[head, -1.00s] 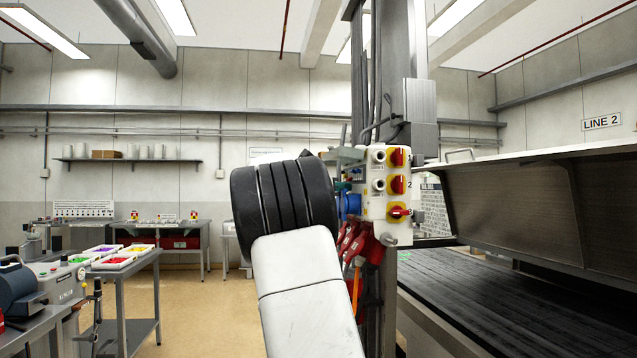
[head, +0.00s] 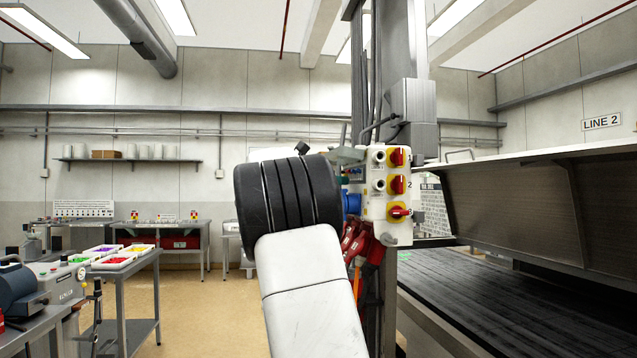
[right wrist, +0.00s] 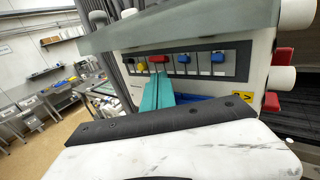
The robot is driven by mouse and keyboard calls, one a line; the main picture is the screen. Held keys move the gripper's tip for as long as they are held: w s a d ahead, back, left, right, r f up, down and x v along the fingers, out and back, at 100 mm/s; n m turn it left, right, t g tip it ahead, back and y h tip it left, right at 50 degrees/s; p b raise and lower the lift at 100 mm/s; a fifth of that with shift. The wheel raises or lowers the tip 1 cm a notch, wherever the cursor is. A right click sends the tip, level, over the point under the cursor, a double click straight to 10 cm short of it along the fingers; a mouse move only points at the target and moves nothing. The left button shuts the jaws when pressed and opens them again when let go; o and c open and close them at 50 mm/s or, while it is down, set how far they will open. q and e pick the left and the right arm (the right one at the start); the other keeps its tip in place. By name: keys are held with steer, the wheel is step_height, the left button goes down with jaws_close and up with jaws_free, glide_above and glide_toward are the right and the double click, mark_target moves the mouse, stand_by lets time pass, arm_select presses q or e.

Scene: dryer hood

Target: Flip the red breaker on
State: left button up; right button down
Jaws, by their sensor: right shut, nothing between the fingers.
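A greenish hinged cover (right wrist: 190,24) stands out above the row. My right gripper (right wrist: 158,84) has teal fingers, shut and empty, just below the red breaker; whether they touch it is unclear. My left gripper is not in view.
Red-and-yellow rotary switches (head: 398,185) are on the box's front. Red plugs (head: 358,240) and cables hang below. A large metal hood (head: 520,205) stands open over a dark conveyor (head: 490,290) at right. Open floor lies left.

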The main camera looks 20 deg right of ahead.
steer(key=v, duration=0.5)
steer(key=shift+s+a+f, duration=0.1)
steer(key=shift+a+f, duration=0.15)
steer(key=shift+a, duration=0.1)
steer(key=shift+a, duration=0.1)
stand_by(0.4)
